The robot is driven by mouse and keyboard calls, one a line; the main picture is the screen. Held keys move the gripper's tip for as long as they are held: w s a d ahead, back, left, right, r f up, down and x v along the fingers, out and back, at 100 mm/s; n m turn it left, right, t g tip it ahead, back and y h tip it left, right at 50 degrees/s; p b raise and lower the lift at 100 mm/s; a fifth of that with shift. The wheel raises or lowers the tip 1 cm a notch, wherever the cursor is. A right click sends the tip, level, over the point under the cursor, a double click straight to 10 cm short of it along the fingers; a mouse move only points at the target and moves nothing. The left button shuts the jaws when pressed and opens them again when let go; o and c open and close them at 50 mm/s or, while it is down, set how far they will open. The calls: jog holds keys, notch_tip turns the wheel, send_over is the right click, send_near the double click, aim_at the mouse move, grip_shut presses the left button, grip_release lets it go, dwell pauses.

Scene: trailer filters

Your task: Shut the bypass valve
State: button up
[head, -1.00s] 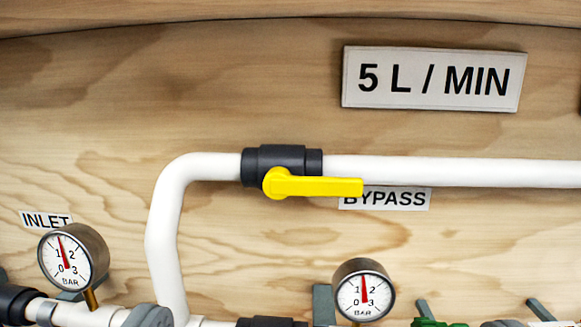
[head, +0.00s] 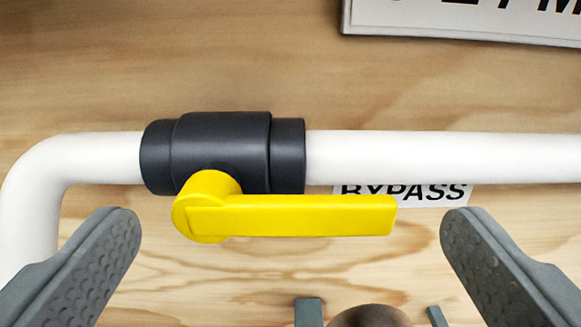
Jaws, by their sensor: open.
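The bypass valve (head: 222,140) is a dark grey body on a white horizontal pipe. Its yellow handle (head: 300,214) points right, lying in line with the pipe, and pivots at its left end. The BYPASS label (head: 420,194) is behind and partly covered by the handle and pipe. My gripper (head: 290,222) is open and empty, its grey fingers at the lower left and lower right of the view. The fingertips are wide apart, one off each end of the handle, and no contact with it shows.
The white pipe (head: 440,157) runs right from the valve and bends down at the left. A sign (head: 460,22) is cut off at the top right. The top of a round gauge (head: 370,316) and grey brackets (head: 309,311) show at the bottom edge. Plywood lies behind.

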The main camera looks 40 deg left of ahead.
jog(key=shift+x, duration=0.95)
jog(key=shift+c, duration=0.2)
jog(key=c, duration=1.3)
